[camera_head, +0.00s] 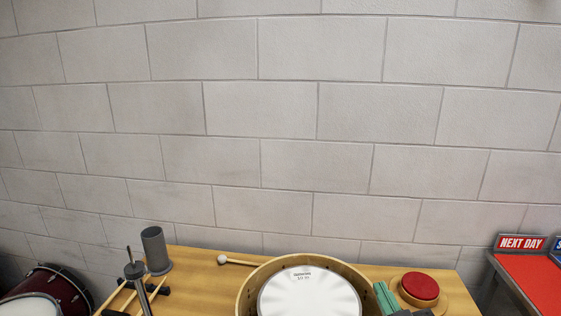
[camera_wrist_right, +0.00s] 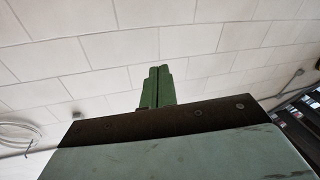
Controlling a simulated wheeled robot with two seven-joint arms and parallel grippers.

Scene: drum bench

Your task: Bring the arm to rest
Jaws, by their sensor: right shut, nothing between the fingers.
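My right gripper (camera_head: 386,297) shows at the bottom edge of the head view, its green fingers overlapping the right rim of the drum in the picture. In the right wrist view its two green fingers (camera_wrist_right: 157,87) are together, pointing up toward the pale block wall, with nothing between them. Most of the right arm is out of the head view. My left gripper is not in view.
A round wooden drum (camera_head: 310,293) with a white head is on the wooden bench (camera_head: 205,264). A red pad (camera_head: 420,287) is right of the gripper. A mallet (camera_head: 236,262), a grey cylinder (camera_head: 155,250) and a red-topped stand (camera_head: 536,283) are around.

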